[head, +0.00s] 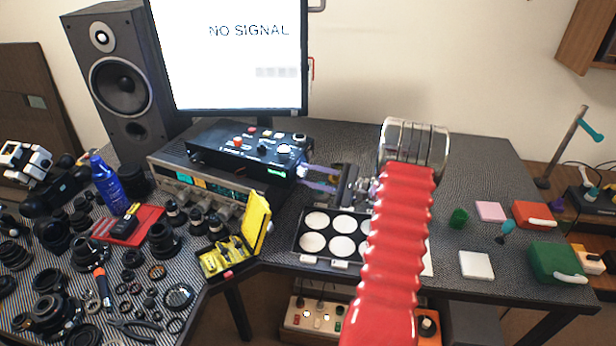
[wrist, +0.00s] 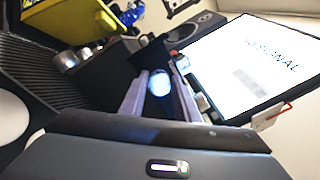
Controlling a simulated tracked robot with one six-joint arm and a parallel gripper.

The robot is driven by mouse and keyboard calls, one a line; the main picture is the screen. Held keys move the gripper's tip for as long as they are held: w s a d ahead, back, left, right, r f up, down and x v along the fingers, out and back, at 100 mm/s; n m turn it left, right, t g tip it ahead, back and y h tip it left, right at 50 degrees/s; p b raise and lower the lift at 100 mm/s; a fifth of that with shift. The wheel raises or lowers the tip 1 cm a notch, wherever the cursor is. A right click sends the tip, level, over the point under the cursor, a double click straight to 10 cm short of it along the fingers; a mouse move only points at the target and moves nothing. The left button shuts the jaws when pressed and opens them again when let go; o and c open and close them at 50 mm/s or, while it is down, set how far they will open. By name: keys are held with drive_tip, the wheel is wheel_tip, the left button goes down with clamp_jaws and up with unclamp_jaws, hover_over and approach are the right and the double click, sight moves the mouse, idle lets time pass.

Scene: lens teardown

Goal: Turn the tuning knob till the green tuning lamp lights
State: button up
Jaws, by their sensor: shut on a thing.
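The tuning knob appears as a pale, shiny round end between my fingers in the wrist view (wrist: 160,82). In the head view it is at the right end of the black control box (head: 240,158), largely hidden by my fingertips. My gripper (head: 306,176) reaches in from the right with its two purple-grey fingers closed on the knob. The fingers also show on both sides of it in the wrist view (wrist: 159,97). A small green glow (head: 278,172) shows on the box's front near the knob; I cannot tell whether it is the tuning lamp or a display.
The box sits on a silver receiver (head: 165,172). A monitor (head: 235,70) behind reads NO SIGNAL. A yellow open case (head: 257,222) and a tray of white discs (head: 300,258) stand in front. Lens parts crowd the left.

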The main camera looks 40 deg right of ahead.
drive_tip(key=shift+s+f, duration=0.1)
drive_tip(key=shift+f, duration=0.2)
drive_tip(key=o, duration=1)
drive_tip(key=shift+r, duration=0.15)
drive_tip(key=shift+o, duration=0.2)
drive_tip(key=v, duration=1.3)
drive_tip(key=shift+s+d, duration=0.2)
drive_tip(key=shift+s, duration=0.1)
